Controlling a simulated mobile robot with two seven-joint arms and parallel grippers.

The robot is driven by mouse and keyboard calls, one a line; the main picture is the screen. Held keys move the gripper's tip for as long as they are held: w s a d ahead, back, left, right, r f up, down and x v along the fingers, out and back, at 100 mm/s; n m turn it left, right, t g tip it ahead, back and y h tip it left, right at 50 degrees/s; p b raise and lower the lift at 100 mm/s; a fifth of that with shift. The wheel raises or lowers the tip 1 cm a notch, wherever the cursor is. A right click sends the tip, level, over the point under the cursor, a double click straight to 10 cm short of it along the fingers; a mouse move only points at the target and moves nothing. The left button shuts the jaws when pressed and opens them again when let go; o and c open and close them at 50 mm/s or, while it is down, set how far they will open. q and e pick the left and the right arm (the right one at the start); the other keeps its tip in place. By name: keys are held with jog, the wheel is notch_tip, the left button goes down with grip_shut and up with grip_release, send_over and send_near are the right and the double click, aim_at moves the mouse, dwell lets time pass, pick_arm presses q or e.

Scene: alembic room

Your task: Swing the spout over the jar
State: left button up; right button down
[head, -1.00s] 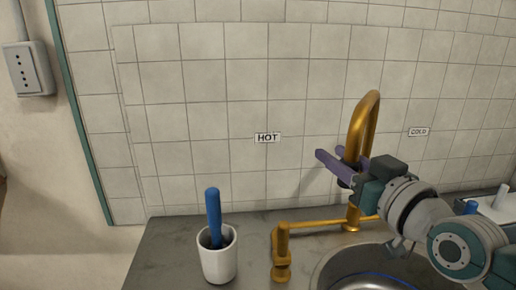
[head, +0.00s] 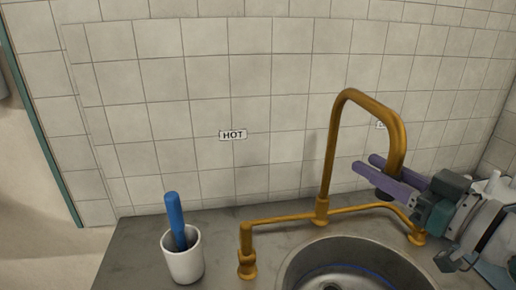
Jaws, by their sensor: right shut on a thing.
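The brass gooseneck spout (head: 336,140) rises from the middle of the brass faucet bridge, arches over and comes down on the right. My right gripper (head: 378,174) comes in from the right, its purple fingers shut around the downward end of the spout. Part of the spout tip is hidden by the fingers. I see no object that I can clearly tell as the jar. My left gripper is not in view.
A round steel sink (head: 300,262) lies below, with a blue curved line inside. A white cup (head: 183,262) holding a blue-handled tool (head: 175,215) stands on the grey counter (head: 130,262). A brass tap post (head: 246,262) stands left of the sink. A HOT label (head: 233,135) is on the tiled wall.

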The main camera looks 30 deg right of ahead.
jog(key=shift+s+d+f, duration=0.1)
jog(key=shift+s+d, duration=0.2)
jog(key=shift+d, duration=0.1)
jog(key=c, duration=0.9)
grip_release()
jog(key=shift+c, duration=0.2)
jog(key=shift+o, duration=0.8)
jog(key=shift+s+f, duration=0.1)
jog(key=shift+s, duration=0.1)
jog(key=shift+o, duration=1.3)
jog(key=shift+w, duration=0.1)
jog(key=s, duration=1)
jog(key=shift+d, duration=0.4)
